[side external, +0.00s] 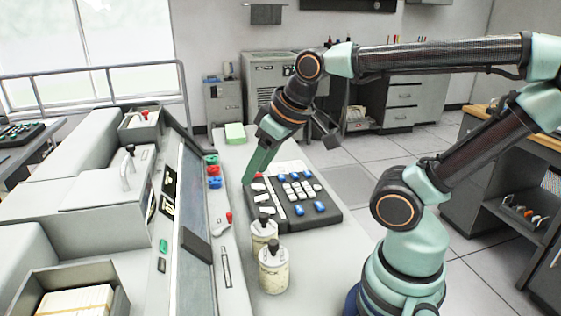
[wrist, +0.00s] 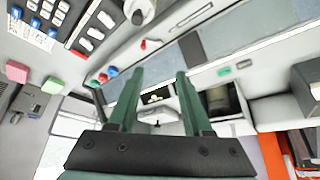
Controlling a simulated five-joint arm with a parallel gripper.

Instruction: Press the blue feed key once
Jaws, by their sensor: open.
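Several blue keys show, and I cannot read which is the feed key. One blue key (side external: 214,183) sits on the sloped console in a column with a red key (side external: 213,170) and a green key (side external: 210,159); this blue key also shows in the wrist view (wrist: 112,71). Other blue keys (side external: 298,210) are on the dark keypad (side external: 332,217), among white keys. My gripper (side external: 246,182) points down near the keypad's left edge, right of the console column. In the wrist view its two green fingers (wrist: 157,80) stand apart with nothing between them. Contact cannot be told.
Two cream canisters with dark knobs, a nearer one (side external: 273,272) and a farther one (side external: 264,236), stand in front of the keypad. A light green block (side external: 235,133) lies behind. A red-tipped lever (side external: 228,217) is on the console. The desk right of the canisters is clear.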

